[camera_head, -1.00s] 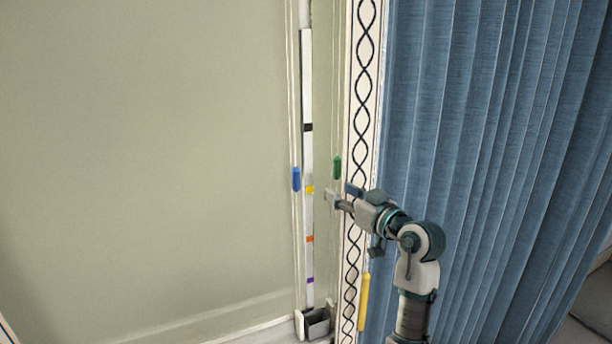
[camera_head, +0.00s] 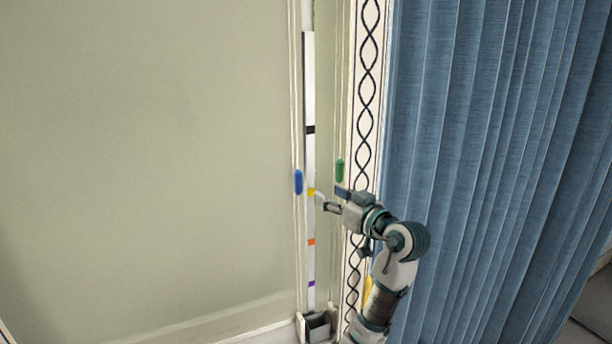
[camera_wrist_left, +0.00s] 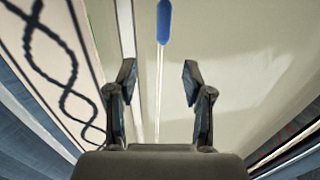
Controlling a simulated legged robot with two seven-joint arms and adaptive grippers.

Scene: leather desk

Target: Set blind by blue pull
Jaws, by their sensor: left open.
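The blue pull (camera_head: 298,182) hangs on a thin cord along the left of the white marked strip (camera_head: 310,85). It also shows at the top of the left wrist view (camera_wrist_left: 164,20), ahead of the fingers and roughly centred between them. My left gripper (camera_head: 319,199) is to the right of the blue pull in the head view, slightly lower and in front of the strip. In the wrist view its two fingers (camera_wrist_left: 160,76) are apart with nothing between them but the cord beyond. My right gripper is out of view.
The strip has black, yellow, orange and purple marks. A green pull (camera_head: 340,171) hangs just above my left gripper. A yellow pull (camera_head: 367,288) is partly hidden behind my arm. A blue curtain (camera_head: 480,150) fills the right. A grey box (camera_head: 318,326) stands at the strip's foot.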

